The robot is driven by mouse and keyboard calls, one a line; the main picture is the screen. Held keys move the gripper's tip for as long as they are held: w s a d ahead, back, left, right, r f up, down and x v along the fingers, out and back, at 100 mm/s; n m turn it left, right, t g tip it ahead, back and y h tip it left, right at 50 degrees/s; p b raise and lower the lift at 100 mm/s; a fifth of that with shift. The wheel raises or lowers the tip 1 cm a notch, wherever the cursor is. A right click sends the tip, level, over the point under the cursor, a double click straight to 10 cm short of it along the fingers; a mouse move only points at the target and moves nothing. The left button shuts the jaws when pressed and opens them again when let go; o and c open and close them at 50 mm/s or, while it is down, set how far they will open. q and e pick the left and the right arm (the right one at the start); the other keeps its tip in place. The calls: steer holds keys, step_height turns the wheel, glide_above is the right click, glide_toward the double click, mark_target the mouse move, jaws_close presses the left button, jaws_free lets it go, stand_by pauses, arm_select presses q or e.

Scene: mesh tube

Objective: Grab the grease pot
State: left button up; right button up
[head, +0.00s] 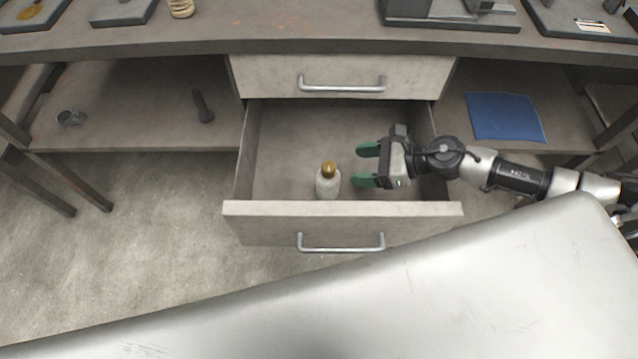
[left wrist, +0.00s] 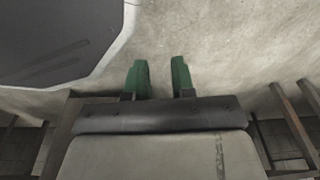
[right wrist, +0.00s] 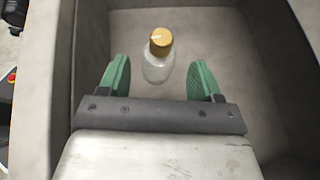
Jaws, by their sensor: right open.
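The grease pot (head: 327,184) is a small clear-whitish bottle with a yellow-brown cap, standing upright in the open lower drawer (head: 342,209), near its front panel. In the right wrist view the pot (right wrist: 158,66) is just beyond the fingertips, in line with the gap between them. My right gripper (head: 362,165) is over the drawer, to the right of the pot, open and empty, fingers pointing left toward it. It does not touch the pot. My left gripper (left wrist: 158,66) shows only in the left wrist view, with its fingers apart and nothing between them, above the concrete floor.
The drawer walls surround the pot and my right gripper. A closed drawer (head: 342,72) sits above. A blue cloth (head: 505,116) lies on the right shelf. A dark bolt-like object (head: 202,106) and a small metal cup (head: 70,118) are on the left shelf.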

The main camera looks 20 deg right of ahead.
mark_target(321, 174)
steer(key=x, duration=0.5)
steer(key=shift+w+a+p, duration=0.1)
steer(key=shift+p, duration=0.25)
steer(key=x, duration=0.5)
arm_select(q)
steer(key=s+f, duration=0.1)
steer(key=s, duration=0.1)
steer(key=shift+s+a+f, duration=0.2)
steer(key=shift+s+f, duration=0.2)
arm_select(e)
jaws_close()
